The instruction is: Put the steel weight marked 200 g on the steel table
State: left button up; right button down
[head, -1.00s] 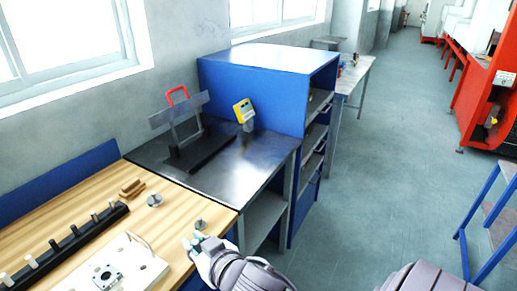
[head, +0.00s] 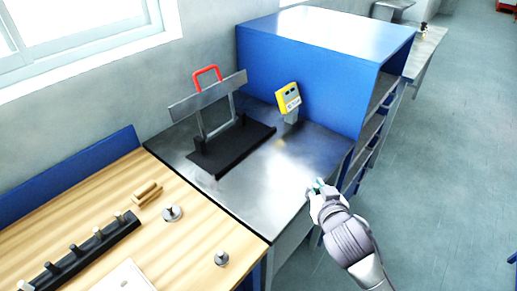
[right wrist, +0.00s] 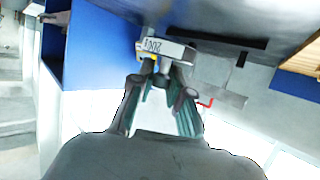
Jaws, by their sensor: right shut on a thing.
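The steel weight marked 200 g (right wrist: 168,48) shows in the right wrist view, its label upside down, with its knob between my fingertips. My right gripper (head: 318,188) is shut on it; in the right wrist view the fingertips (right wrist: 162,72) close around the knob. In the head view the weight is hidden by the gripper or too small to make out. The gripper appears over the right edge of the steel table (head: 265,195); its height above the top is hard to tell. My left gripper is not in view.
A black base (head: 232,150) with an upright metal plate and red handle (head: 207,74) stands on the steel table, beside a yellow display (head: 287,98). A blue cabinet (head: 300,65) stands behind. Two other weights (head: 172,212) (head: 221,258) sit on the wooden bench. The table's front part is clear.

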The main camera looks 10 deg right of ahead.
aim_at(276, 204)
jog(key=w+a+f, duration=0.2)
jog(key=w+a+f+p, duration=0.1)
jog(key=w+a, duration=0.1)
jog(key=a, duration=0.1)
jog(key=w+a+f, duration=0.2)
jog(key=shift+w+a+f, duration=0.2)
jog(key=shift+f, duration=0.1)
jog(key=shift+w+a+f, duration=0.3)
jog(key=shift+w+f, duration=0.05)
jog(key=shift+f, duration=0.05)
notch_tip(276, 204, down, 4)
jog(key=shift+s+r+p, duration=0.1)
jog(key=shift+p, duration=0.3)
jog(key=c, duration=1.1)
grip_release()
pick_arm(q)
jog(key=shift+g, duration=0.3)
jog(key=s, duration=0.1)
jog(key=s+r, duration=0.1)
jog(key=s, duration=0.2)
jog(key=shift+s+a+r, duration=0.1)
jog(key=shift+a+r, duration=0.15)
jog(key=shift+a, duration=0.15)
